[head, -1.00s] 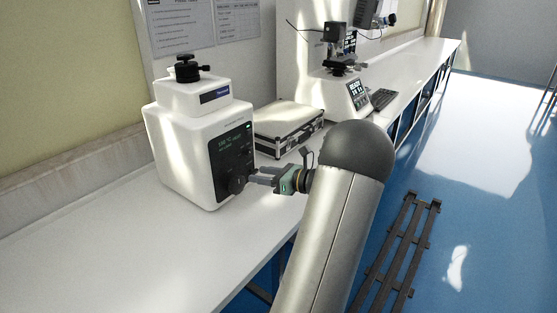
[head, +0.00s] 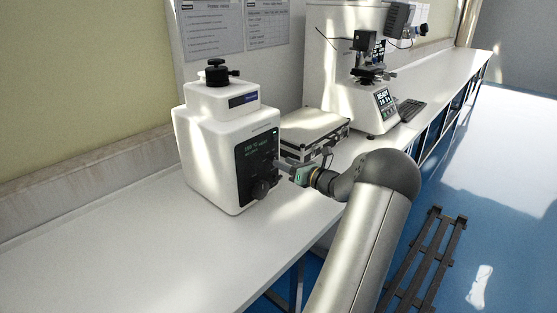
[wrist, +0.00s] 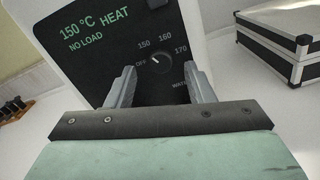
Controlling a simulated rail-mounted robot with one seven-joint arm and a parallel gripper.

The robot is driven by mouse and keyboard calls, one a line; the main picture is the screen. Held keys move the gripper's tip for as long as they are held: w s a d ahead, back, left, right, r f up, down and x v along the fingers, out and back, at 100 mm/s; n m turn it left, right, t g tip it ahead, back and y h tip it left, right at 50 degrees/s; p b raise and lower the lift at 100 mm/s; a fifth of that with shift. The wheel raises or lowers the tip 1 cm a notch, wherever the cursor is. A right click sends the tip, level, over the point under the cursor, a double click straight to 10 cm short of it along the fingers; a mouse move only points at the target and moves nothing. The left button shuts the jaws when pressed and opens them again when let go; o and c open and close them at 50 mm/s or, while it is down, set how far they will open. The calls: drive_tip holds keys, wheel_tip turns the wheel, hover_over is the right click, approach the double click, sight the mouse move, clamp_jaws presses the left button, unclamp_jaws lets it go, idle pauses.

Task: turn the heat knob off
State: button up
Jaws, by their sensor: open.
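The heat knob (head: 261,189) is a round dark knob low on the black front panel of a white tester (head: 205,160). In the wrist view the knob (wrist: 160,64) is dark on dark, its white mark pointing up-left, roughly toward 150 rather than OFF. The display (wrist: 95,32) reads 150 °C HEAT, NO LOAD. My gripper (head: 279,163) is in front of the panel, above and right of the knob in the head view. In the wrist view my gripper (wrist: 162,72) is open, its fingers on either side of the knob in the picture; contact is not visible.
A silver-edged case (head: 313,132) lies on the white bench (head: 130,250) right of the tester. Another instrument (head: 372,100) and a keyboard (head: 411,109) stand farther back. The bench in front of the tester is clear.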

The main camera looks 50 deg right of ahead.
sight(273, 159)
drive_tip(key=shift+w+d, duration=0.15)
drive_tip(key=shift+w, duration=1.7)
drive_tip(key=c, duration=1)
drive_tip(key=shift+f+b, duration=0.15)
drive_tip(key=shift+b, duration=0.2)
drive_tip(key=n+b, duration=1.1)
drive_tip(key=b, duration=0.5)
drive_tip(key=shift+n, duration=0.3)
